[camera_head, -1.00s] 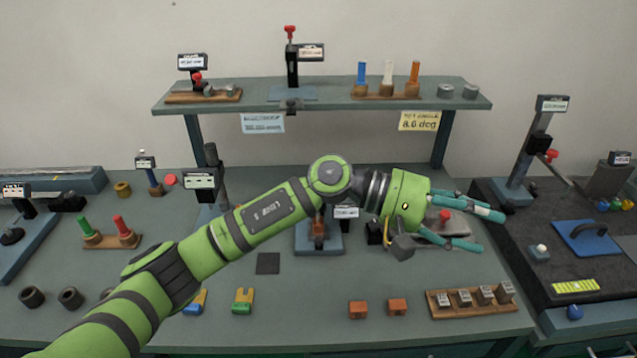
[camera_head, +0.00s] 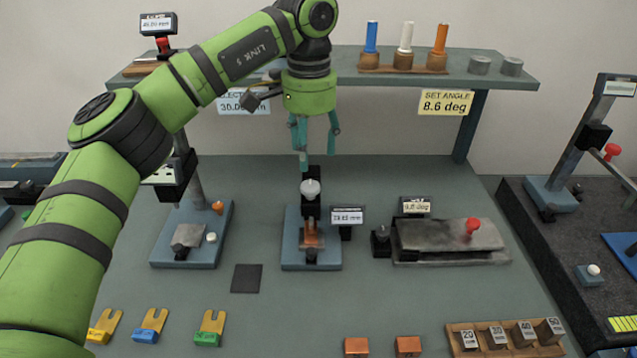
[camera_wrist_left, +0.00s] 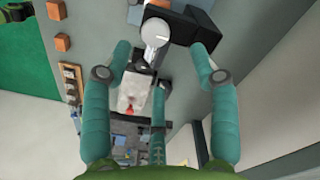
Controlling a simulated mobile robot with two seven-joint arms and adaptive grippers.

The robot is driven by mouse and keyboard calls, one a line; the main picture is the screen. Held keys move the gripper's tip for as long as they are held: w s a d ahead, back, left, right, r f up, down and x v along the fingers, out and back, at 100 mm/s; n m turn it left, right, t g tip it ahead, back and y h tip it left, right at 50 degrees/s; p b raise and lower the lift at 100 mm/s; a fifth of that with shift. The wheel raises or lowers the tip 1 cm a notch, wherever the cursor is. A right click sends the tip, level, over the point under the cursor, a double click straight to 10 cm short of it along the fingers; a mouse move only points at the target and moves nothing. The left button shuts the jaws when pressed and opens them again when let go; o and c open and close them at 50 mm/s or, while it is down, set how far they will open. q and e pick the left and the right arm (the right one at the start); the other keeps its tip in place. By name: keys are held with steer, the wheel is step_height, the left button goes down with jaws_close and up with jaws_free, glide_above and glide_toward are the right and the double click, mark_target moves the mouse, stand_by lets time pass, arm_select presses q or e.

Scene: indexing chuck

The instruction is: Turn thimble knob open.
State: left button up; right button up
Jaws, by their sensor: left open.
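The thimble knob (camera_head: 310,188) is a pale round cap on top of a small upright device with a blue base (camera_head: 292,258), in the middle of the bench. An orange block (camera_head: 312,238) sits in the device below it. A small display (camera_head: 347,217) stands beside it. My left gripper (camera_head: 318,152) points down above the knob, its teal fingers spread and empty, apart from it. In the left wrist view, the knob (camera_wrist_left: 155,33) shows between and beyond the open fingers (camera_wrist_left: 160,62). My right gripper is not in view.
A tilting plate with a red knob (camera_head: 472,227) is to the right, and another gauge stand (camera_head: 190,238) to the left. The shelf (camera_head: 545,82) is behind my arm. Forked pieces (camera_head: 210,328), copper blocks (camera_head: 408,346) and a block tray (camera_head: 455,330) line the front.

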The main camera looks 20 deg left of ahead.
mark_target(310, 185)
arm_select(q)
steer(key=shift+s+f, duration=0.35)
steer(key=shift+s, duration=0.1)
step_height(310, 185, down, 2)
steer(key=shift+f+p, duration=0.25)
steer(key=shift+p, duration=0.35)
step_height(310, 185, down, 4)
steer(key=shift+r+p, duration=0.15)
steer(key=shift+p, duration=0.3)
steer(key=shift+w, duration=0.1)
steer(key=c, duration=1.1)
steer(key=shift+c, duration=0.2)
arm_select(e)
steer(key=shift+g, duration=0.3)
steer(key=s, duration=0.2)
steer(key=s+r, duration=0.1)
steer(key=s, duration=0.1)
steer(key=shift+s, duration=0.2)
